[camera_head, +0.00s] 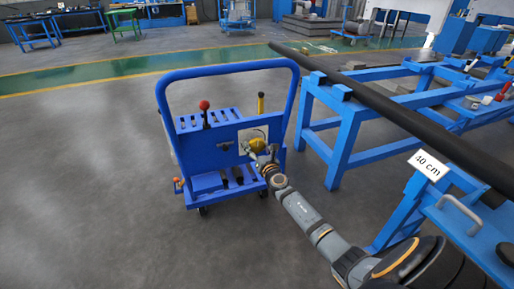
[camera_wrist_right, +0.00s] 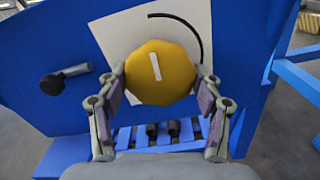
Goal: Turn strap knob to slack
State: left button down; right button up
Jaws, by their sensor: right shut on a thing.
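The yellow strap knob (camera_wrist_right: 160,72) sits on a white plate (camera_wrist_right: 112,40) on the blue cart's panel. It has a white pointer mark, close to upright and tilted slightly left at its top, and a black arc is printed above and to its right. My right gripper (camera_wrist_right: 160,80) has its two fingers on either side of the knob, shut on it. In the head view the knob (camera_head: 257,144) shows at the cart's front, with my right gripper (camera_head: 266,157) at it. My left gripper is not in view.
The blue cart (camera_head: 225,158) has a tall handle, a red-topped lever (camera_head: 204,106) and a yellow-topped post (camera_head: 261,103). A black knob (camera_wrist_right: 52,84) sits left of the plate. A blue rack (camera_head: 346,130) with a long dark pipe (camera_head: 400,118) stands right. Floor at left is clear.

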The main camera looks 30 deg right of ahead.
jog(key=shift+f+n, duration=0.15)
jog(key=shift+n, duration=0.15)
dwell(0.4)
jog(key=o, duration=1)
jog(key=shift+o, duration=0.7)
jog(key=v, duration=1.2)
